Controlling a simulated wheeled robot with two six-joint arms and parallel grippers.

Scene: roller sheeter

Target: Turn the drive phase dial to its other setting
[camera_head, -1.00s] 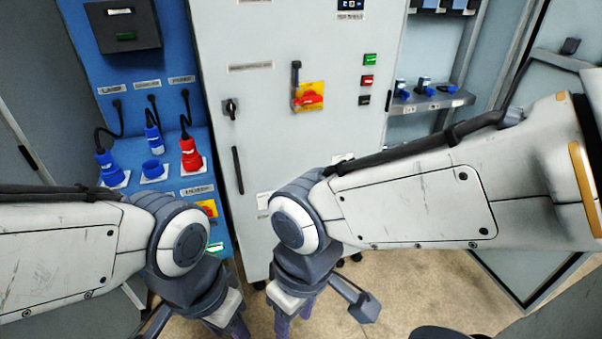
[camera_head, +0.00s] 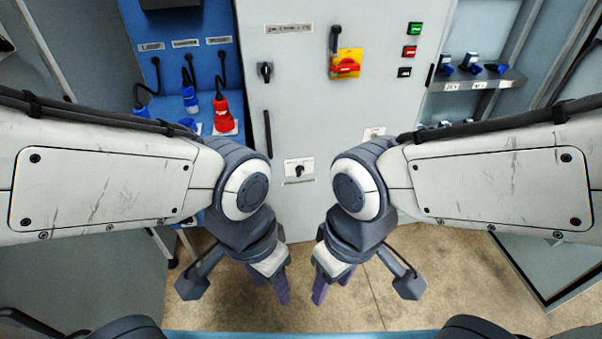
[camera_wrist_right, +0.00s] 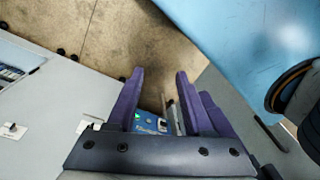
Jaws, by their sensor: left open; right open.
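A small black dial on a white plate (camera_head: 299,170) sits low on the pale grey cabinet, between my two wrists. A black rotary switch (camera_head: 265,71) sits higher on the same cabinet. The labels are too small to read, so I cannot tell which one is the drive phase dial. A small plate with a knob also shows at the left of the right wrist view (camera_wrist_right: 12,130). My left gripper (camera_head: 272,286) is open and empty, pointing down in front of the cabinet. My right gripper (camera_head: 331,284) is open and empty beside it; its fingers show in the wrist view (camera_wrist_right: 160,78).
The cabinet (camera_head: 315,110) carries a red-and-yellow switch (camera_head: 346,64) and several push buttons (camera_head: 409,52). A black door handle (camera_head: 268,134) is left of the low dial. A blue panel with red (camera_head: 222,112) and blue plugs stands left. A shelf (camera_head: 470,84) is right. Floor is clear below.

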